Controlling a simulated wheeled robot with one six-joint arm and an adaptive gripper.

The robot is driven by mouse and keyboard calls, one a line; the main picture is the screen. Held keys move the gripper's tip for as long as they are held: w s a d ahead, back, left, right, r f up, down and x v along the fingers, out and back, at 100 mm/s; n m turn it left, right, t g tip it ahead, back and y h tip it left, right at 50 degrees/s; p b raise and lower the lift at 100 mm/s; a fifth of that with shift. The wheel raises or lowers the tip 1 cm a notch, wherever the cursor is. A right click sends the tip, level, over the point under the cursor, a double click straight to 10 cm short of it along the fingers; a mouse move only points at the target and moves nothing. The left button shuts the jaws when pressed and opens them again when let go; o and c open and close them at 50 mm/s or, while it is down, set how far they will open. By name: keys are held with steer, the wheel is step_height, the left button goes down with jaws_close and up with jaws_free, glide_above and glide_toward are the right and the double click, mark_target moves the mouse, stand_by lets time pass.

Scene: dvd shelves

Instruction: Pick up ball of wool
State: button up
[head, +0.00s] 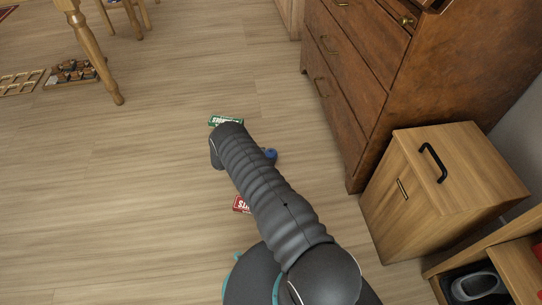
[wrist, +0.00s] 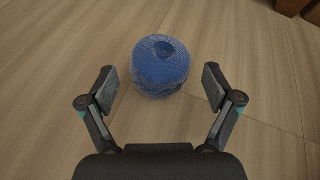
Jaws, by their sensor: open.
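A blue ball of wool (wrist: 161,68) lies on the wooden floor in the wrist view, just beyond my fingertips and roughly centred between them. It has a small dark hollow in its top. My gripper (wrist: 160,85) is open and empty, with one finger to each side of the ball's near part. In the head view only a small part of the blue ball (head: 270,155) shows, beside my arm, which hides the rest of it and my gripper.
A green box (head: 226,121) and a red box (head: 241,204) lie on the floor near my arm. A brown chest of drawers (head: 365,75) and a small wooden cabinet (head: 440,185) stand to the right.

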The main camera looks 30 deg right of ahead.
steer(key=shift+x, duration=0.9)
steer(key=c, duration=1.2)
steer(key=shift+r, duration=0.1)
steer(key=shift+c, duration=0.2)
